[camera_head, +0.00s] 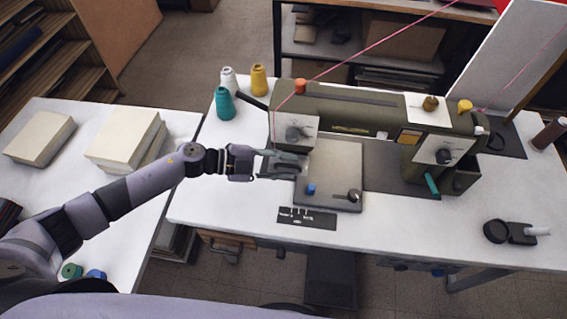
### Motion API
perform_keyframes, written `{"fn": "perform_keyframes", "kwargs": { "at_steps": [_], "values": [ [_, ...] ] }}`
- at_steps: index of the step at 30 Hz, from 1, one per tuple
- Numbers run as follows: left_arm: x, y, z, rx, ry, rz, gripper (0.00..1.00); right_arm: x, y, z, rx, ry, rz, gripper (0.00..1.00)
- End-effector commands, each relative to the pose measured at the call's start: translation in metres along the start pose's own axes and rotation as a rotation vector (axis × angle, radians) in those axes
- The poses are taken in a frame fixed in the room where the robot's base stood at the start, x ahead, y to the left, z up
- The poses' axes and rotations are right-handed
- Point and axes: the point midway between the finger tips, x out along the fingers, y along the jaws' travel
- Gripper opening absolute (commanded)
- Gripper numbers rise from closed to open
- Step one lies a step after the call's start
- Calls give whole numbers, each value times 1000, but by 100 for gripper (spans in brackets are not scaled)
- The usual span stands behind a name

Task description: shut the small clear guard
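An olive-green sewing machine (345,112) stands on the white table. Its left head (296,131) with a round knob hangs over the grey work plate (335,160). My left gripper (297,166) reaches in from the left, just below this head, with its fingers over the left edge of the plate. A pale, greyish see-through patch shows around the fingers; I cannot clearly make out the small clear guard, its position, or whether the fingers touch it. The finger gap is too small and blurred to judge. My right gripper is not in view.
Teal (225,104), white and yellow thread cones stand behind my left gripper. A pink thread runs up from the machine head. The plate carries a blue knob (311,189) and a dark lever (352,195). A black labelled strip (307,222) lies in front.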

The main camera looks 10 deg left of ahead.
Motion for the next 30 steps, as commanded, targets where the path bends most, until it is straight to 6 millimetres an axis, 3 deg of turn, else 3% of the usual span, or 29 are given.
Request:
{"fn": "perform_keyframes", "kwargs": {
  "at_steps": [3, 15, 30],
  "values": [
    [0, 0, 0, 0, 0, 0, 27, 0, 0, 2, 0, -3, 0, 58],
    [-1, 0, 0, 0, -1, 0, 0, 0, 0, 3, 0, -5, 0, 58],
    [0, 2, 1, 12, -1, -5, 0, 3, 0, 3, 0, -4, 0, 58]
  ]
}}
